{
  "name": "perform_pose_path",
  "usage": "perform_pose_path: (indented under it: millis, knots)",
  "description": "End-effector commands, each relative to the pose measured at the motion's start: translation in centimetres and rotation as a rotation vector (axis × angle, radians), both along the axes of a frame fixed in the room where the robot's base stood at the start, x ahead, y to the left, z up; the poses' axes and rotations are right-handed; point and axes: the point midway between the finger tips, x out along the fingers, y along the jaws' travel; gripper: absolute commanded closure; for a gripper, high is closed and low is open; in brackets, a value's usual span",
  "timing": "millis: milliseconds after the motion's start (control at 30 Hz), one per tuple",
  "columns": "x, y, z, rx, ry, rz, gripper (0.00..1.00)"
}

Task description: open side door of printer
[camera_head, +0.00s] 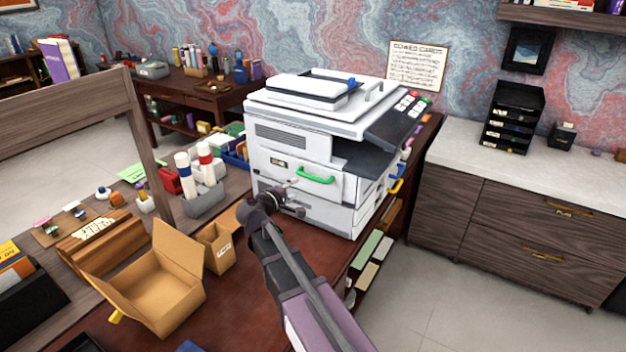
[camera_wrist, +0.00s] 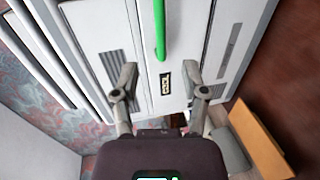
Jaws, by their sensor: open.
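The white printer (camera_head: 285,133) stands on the red-brown desk, and its white side also fills much of the wrist view (camera_wrist: 205,30). A green handle (camera_head: 316,176) sits on the side panel facing my arm, which looks closed; the handle also shows at the top of the wrist view (camera_wrist: 160,30). My gripper (camera_head: 296,199) is open and empty, low in front of this panel, just below and left of the handle. In the wrist view its two fingertips (camera_wrist: 162,76) are spread, with the handle beyond them, not between them. A small dark label (camera_wrist: 165,81) lies between the fingertips.
An open cardboard box (camera_head: 155,290) and a smaller brown box (camera_head: 217,248) stand on the desk left of my arm. A grey holder with bottles (camera_head: 204,200) is left of the printer.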

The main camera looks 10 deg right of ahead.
Motion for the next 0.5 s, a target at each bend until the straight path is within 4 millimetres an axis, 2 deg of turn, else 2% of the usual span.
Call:
perform_pose_path:
  millis: [500]
  knots:
    - [5.5, -5.3, -1.7, 0.0, 0.0, -0.002, 0.43]
